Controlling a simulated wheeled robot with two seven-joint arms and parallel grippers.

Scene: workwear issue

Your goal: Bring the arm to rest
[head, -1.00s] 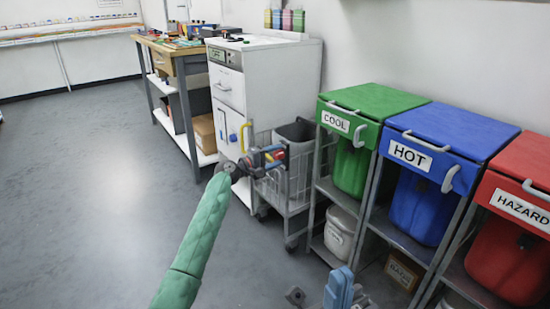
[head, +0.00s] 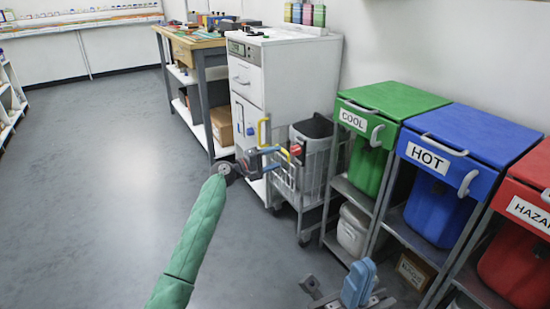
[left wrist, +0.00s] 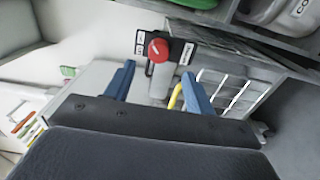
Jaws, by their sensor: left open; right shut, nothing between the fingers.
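My left arm in its green sleeve reaches up the middle of the head view. Its left gripper (head: 280,158) has blue fingers and is open in front of the wire cart. In the left wrist view the two blue fingers (left wrist: 158,72) stand apart, with a red knob on a dark plate (left wrist: 158,50) seen beyond and between them. Whether the fingers touch anything is hard to tell. My right gripper (head: 358,286) is at the bottom edge of the head view, with its blue fingers together and nothing seen between them.
A wire cart (head: 313,185) with a grey bin stands beside a white cabinet (head: 300,90). Green (head: 372,160), blue (head: 440,215) and red (head: 515,265) lidded bins stand on racks at right. A workbench (head: 190,50) is behind. The floor (head: 100,180) at left is clear.

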